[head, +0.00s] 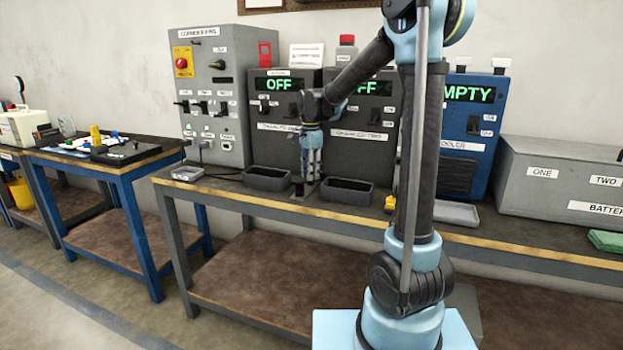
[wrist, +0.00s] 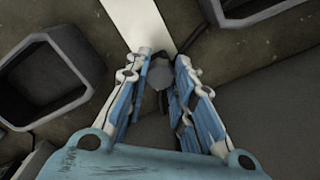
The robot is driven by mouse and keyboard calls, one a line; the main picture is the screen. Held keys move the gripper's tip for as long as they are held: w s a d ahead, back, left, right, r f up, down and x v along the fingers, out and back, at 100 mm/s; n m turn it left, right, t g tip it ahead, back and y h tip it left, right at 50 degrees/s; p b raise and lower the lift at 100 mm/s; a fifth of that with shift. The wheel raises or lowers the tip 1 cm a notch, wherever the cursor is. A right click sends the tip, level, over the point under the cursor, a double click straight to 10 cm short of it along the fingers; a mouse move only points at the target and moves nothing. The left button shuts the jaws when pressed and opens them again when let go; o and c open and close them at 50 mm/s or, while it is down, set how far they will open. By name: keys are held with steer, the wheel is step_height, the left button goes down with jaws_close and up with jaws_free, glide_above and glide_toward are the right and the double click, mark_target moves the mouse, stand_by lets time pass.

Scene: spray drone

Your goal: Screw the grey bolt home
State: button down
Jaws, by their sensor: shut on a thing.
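My gripper (head: 311,165) points straight down over the bench between two dark open trays. In the wrist view my gripper (wrist: 160,80) has its fingers closed around a small grey round piece, the grey bolt (wrist: 160,75). In the head view the bolt is hidden by the fingers. A small dark block (head: 297,188) shows at the fingertips on the bench. I cannot tell how deep the bolt sits.
The left dark tray (head: 268,187) and right dark tray (head: 345,201) flank my gripper closely. Panels reading OFF stand behind. A grey battery box (head: 560,215) stands at the right. A yellow piece (head: 390,203) lies beside the right tray. A blue table (head: 125,172) stands left.

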steer(key=m, duration=1.2)
steer(key=shift+w+m, duration=0.1)
steer(key=shift+m, duration=0.3)
steer(key=c, duration=1.3)
jaws_free()
steer(key=shift+f, duration=0.1)
steer(key=shift+r, duration=0.55)
step_height(320, 180, up, 11)
steer(key=shift+f, duration=0.1)
steer(key=shift+c, duration=0.3)
